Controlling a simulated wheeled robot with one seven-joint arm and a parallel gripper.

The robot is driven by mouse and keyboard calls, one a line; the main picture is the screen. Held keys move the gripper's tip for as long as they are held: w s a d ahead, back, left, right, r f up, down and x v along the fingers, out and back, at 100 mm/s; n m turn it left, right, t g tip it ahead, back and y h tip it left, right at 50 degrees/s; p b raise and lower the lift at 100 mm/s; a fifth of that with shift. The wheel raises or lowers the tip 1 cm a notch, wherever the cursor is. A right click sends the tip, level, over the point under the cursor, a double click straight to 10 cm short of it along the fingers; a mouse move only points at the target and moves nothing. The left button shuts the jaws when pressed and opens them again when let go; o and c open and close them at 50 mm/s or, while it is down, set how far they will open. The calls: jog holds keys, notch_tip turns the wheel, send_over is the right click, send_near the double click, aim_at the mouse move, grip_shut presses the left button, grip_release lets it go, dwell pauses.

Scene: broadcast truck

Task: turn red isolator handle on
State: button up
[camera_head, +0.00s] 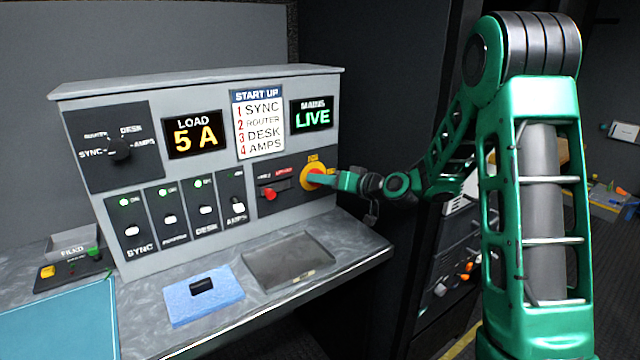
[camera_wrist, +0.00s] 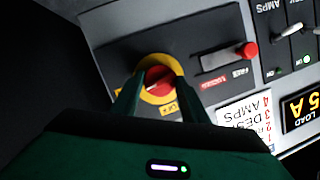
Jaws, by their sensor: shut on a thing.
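The red isolator handle (camera_wrist: 157,78) sits on a round yellow plate (camera_wrist: 172,63) at the right end of the grey control panel. In the head view the yellow plate (camera_head: 313,166) shows, with the handle mostly hidden by my gripper (camera_head: 330,179). In the wrist view my gripper (camera_wrist: 158,95) has its two green fingers on either side of the red handle and is shut on it. The mains display (camera_head: 312,116) reads LIVE. The load display (camera_head: 194,134) reads 5 A.
Left of the isolator is a red knob (camera_head: 270,194) on a slot. Several labelled breaker switches (camera_head: 170,219) and a rotary selector (camera_head: 119,149) fill the panel's left. On the desk lie a blue pad (camera_head: 222,305) with a black piece (camera_head: 202,286) and a grey tray (camera_head: 262,277).

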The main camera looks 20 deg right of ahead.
jog(key=shift+s+f+m+y, duration=0.1)
jog(key=shift+f+m+y, duration=0.2)
jog(key=shift+m, duration=0.1)
jog(key=shift+a, duration=0.1)
dwell(0.3)
jog(key=o, duration=1.1)
jog(key=shift+c, duration=0.2)
jog(key=shift+r, duration=0.1)
jog(key=shift+r, duration=0.1)
jog(key=v, duration=1)
jog(key=shift+s+d, duration=0.2)
jog(key=shift+d, duration=0.05)
